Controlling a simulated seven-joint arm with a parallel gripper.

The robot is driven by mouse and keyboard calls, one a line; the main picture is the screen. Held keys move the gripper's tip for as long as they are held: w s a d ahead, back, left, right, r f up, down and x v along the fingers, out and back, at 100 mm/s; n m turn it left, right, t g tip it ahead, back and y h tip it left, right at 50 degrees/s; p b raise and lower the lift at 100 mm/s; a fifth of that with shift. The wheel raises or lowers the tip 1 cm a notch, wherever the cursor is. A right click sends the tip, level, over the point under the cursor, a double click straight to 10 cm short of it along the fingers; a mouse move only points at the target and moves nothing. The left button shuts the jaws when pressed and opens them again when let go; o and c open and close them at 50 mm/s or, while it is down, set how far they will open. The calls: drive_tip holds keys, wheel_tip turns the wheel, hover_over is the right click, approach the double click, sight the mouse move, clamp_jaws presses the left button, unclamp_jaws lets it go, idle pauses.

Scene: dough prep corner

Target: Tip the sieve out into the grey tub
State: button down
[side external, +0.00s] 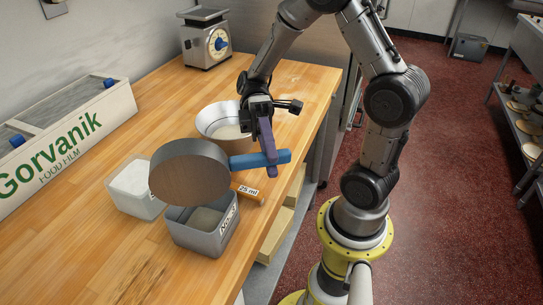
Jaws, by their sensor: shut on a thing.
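The sieve (189,174) is a round grey-rimmed drum with a blue handle (245,160). It is tipped steeply, its brown flat face turned towards the camera, and is held above the back part of the grey tub (203,242). I cannot tell whether anything is left in the sieve or is falling from it. The grey tub stands on the wooden counter with a pale beige-grey area visible inside. My gripper (268,157), with purple fingers, is shut on the blue handle, to the right of the drum.
A white tub (125,202) stands left of the grey tub, and a pale bowl (208,128) behind. An orange 25 ml measure (249,193) lies close on the right, near the counter edge. A scale (206,45) and a film box (65,140) stand farther back.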

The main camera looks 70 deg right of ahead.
drive_tip(key=shift+w+d+f+y, duration=0.1)
drive_tip(key=shift+d+y, duration=0.05)
drive_tip(key=shift+y, duration=0.15)
drive_tip(key=shift+r+t+h, duration=0.5)
drive_tip(key=shift+r+h, duration=0.05)
drive_tip(key=shift+h, duration=0.45)
drive_tip(key=shift+r+t+h, duration=0.45)
drive_tip(key=shift+t+h, duration=0.25)
drive_tip(key=shift+h, duration=0.5)
drive_tip(key=shift+r+t+h, duration=0.6)
drive_tip(key=shift+t+h, duration=0.3)
drive_tip(key=shift+h, duration=0.3)
drive_tip(key=shift+r+t+h, duration=0.35)
drive_tip(key=shift+t+h, duration=0.25)
drive_tip(key=shift+h, duration=0.3)
